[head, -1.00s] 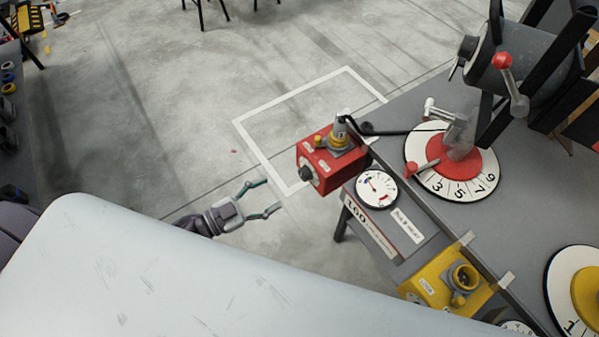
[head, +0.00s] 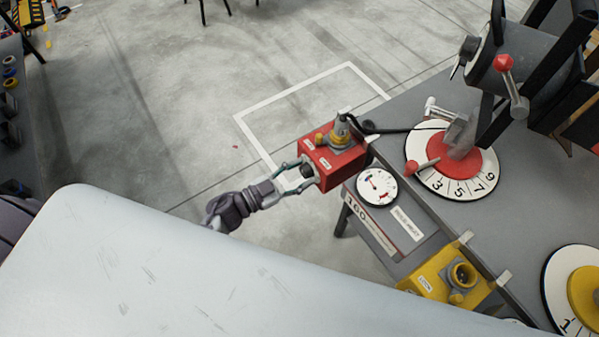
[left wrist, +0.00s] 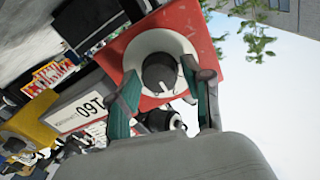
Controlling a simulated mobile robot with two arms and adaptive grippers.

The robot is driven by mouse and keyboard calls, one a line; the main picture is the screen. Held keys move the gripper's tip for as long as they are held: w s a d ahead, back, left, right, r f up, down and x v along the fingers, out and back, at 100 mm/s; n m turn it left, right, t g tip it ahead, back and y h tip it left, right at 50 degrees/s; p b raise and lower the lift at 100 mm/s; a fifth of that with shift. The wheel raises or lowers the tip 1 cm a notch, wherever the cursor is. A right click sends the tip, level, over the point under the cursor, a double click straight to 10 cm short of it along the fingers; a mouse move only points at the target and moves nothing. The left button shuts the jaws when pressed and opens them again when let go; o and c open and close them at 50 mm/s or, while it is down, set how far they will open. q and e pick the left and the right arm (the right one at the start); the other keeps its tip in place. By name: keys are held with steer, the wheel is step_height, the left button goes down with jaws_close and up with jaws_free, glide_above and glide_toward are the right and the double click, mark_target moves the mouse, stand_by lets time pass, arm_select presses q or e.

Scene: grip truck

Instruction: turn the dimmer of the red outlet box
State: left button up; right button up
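The red outlet box (head: 334,163) is mounted at the corner of the grey table, with a grey-and-yellow socket on top. Its dimmer is a dark round knob (head: 306,171) on the side facing my left arm. In the left wrist view the knob (left wrist: 160,73) has a white mark and sits on a pale round dial (left wrist: 160,48). My left gripper (head: 294,175) is at the box, its two fingers on either side of the knob. The fingers look open in the left wrist view (left wrist: 163,80); whether they touch the knob I cannot tell. My right gripper is out of view.
A yellow outlet box (head: 432,278) is nearer. A numbered dial with a red centre (head: 452,160) lies on the table. Floor left of the box is clear.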

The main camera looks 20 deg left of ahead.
arm_select(q)
steer(key=c, duration=0.7)
steer(key=shift+m, duration=0.3)
steer(key=m, duration=0.3)
steer(key=shift+m, duration=0.3)
steer(key=shift+m+b, duration=0.55)
steer(key=shift+m, duration=1.15)
steer(key=o, duration=1.1)
